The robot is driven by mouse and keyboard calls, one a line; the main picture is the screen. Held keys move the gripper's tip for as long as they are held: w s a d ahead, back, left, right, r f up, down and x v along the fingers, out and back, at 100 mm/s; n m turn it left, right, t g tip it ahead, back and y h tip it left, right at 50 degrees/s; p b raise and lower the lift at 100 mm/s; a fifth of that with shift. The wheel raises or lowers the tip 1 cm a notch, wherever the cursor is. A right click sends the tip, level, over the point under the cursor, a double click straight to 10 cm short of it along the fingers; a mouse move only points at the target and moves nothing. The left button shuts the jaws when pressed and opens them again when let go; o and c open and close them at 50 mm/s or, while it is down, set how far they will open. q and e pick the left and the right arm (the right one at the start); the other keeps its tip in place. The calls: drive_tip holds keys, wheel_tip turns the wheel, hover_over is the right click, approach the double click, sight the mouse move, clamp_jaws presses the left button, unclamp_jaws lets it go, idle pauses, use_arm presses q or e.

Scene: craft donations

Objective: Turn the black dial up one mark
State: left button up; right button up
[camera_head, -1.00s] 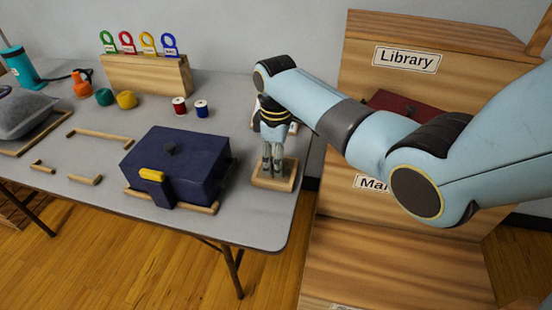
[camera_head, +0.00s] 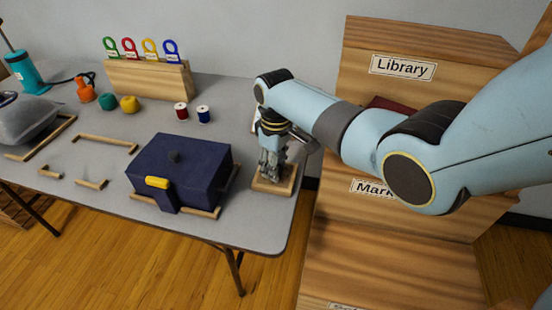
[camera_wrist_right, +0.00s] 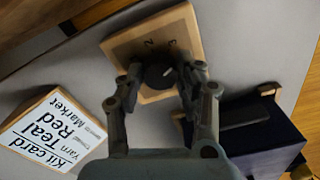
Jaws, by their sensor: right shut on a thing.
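The black dial (camera_wrist_right: 157,75) sits on a square wooden base (camera_wrist_right: 182,32), with a short pale line on its top. The printed marks 2 and 3 show beside it on the wood. My right gripper (camera_wrist_right: 164,84) points down over the base and is shut on the dial, one finger on each side. In the head view my right gripper (camera_head: 268,173) stands over the wooden base (camera_head: 275,185) near the table's right edge, and the dial itself is hidden there. My left gripper is not in view.
A dark blue box (camera_head: 205,165) with a yellow latch (camera_head: 157,183) stands just left of the dial base. A kit card (camera_wrist_right: 55,130) stands close on the other side. A wooden shelf labelled Library (camera_head: 402,67) is to the right. Thread spools (camera_head: 203,114) lie farther back.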

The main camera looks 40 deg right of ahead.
drive_tip(key=m+p, duration=0.1)
drive_tip(key=m, duration=0.1)
drive_tip(key=shift+a+r+m, duration=0.1)
drive_tip(key=shift+m, duration=0.2)
drive_tip(key=shift+m+p, duration=0.7)
drive_tip(key=shift+m, duration=0.4)
drive_tip(key=o, duration=1.2)
drive_tip(key=shift+c, duration=0.2)
wheel_tip(320, 180, up, 12)
